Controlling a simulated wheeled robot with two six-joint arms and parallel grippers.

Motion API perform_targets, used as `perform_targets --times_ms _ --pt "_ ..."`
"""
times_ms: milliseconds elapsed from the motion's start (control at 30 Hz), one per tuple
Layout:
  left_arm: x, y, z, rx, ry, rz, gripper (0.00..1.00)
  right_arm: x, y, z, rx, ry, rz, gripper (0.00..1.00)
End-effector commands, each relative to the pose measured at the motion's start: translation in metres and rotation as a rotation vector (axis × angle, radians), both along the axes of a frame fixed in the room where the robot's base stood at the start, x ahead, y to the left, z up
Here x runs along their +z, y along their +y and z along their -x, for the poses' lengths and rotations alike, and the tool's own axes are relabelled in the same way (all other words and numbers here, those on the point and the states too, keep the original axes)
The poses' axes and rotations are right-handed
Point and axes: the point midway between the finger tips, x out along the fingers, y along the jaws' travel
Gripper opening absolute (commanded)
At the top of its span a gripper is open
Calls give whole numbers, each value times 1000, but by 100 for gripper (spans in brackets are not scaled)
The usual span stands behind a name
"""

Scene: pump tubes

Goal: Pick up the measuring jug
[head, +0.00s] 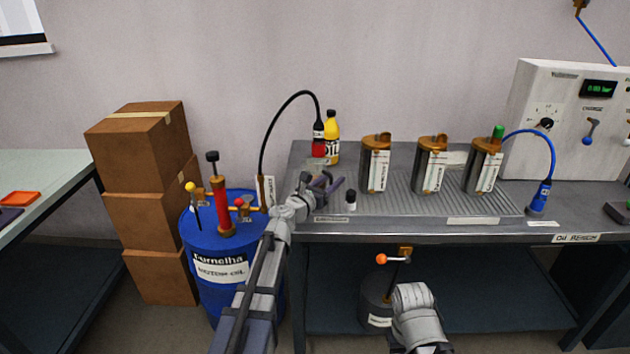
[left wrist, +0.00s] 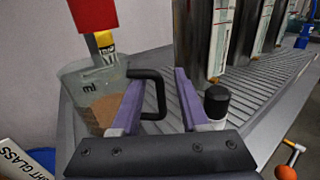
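The measuring jug (left wrist: 97,95) is clear, marked "ml", with brownish contents and a black handle (left wrist: 158,94). It stands upright on the grey bench, and in the head view it is small and partly hidden behind my left gripper (head: 327,184). In the left wrist view my left gripper (left wrist: 157,80) is open, its purple fingers on either side of the handle. I see a gap between the handle and the right finger; whether the left finger touches it I cannot tell. My right arm shows at the bottom of the head view, but its gripper does not.
A red-and-black nozzle (head: 319,140) on a black hose hangs over the jug. A yellow oil bottle (head: 332,138) stands behind it. A small black-capped bottle (left wrist: 215,106) is close to the right finger. Metal canisters (head: 376,165) stand further right. A blue drum (head: 215,258) is left of the bench.

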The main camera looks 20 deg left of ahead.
Motion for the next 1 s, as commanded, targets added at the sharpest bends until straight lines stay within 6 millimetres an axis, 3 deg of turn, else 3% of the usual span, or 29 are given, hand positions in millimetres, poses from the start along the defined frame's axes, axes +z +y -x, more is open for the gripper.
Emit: perform_targets --times_ms 33,367,1000 --pt "0 0 0 0 0 0 37 0 0 0 0 0 0 0" --pt "0 0 0 0 0 0 0 0 0 0 0 0 0 0" --pt "0 0 0 0 0 0 0 0 0 0 0 0 0 0"
